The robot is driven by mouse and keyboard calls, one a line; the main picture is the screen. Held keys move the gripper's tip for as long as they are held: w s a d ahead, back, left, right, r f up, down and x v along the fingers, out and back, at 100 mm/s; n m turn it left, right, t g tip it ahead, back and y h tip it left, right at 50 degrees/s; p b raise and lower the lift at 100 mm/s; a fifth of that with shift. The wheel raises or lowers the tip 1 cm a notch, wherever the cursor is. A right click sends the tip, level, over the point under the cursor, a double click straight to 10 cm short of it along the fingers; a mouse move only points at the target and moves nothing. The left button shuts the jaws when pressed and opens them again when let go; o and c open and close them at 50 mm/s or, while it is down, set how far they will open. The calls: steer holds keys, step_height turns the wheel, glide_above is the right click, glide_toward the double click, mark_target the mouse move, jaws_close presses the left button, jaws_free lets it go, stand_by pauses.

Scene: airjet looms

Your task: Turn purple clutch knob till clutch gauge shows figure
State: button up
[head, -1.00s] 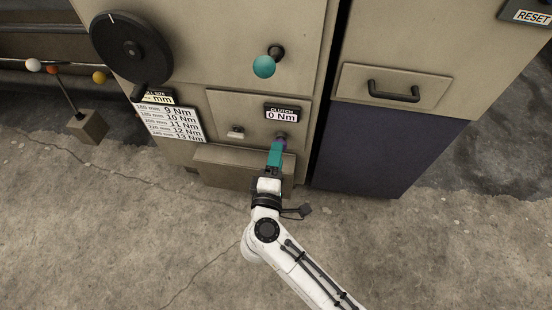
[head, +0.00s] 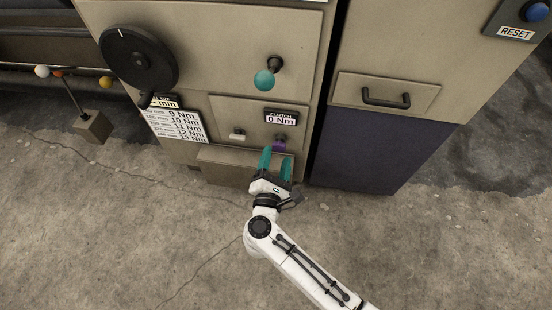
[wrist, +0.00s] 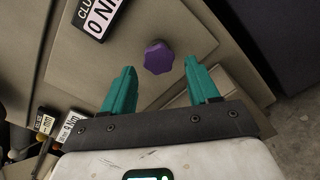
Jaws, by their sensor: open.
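The purple clutch knob (head: 279,146) sits on the beige panel just below the clutch gauge (head: 281,117), which reads 0 Nm. My gripper (head: 277,153) is open in front of the panel, with its teal fingers spread and pointing at the knob. In the wrist view the lobed purple knob (wrist: 158,57) lies beyond the fingertips, roughly midway between the two fingers (wrist: 160,68), and nothing is between them. The gauge (wrist: 99,16) is partly cut off at the top of that view. A torque chart (head: 176,124) to the left lists 9 to 13 Nm against sizes in mm.
A teal-ended lever (head: 264,80) sticks out above the gauge. A small pale switch (head: 237,135) is left of the knob. A black handwheel (head: 138,55) is at upper left, a drawer handle (head: 386,98) at right. A ledge (head: 232,167) juts out below the knob.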

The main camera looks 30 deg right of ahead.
steer(key=v, duration=0.5)
stand_by(0.4)
steer(key=shift+d+r, duration=0.1)
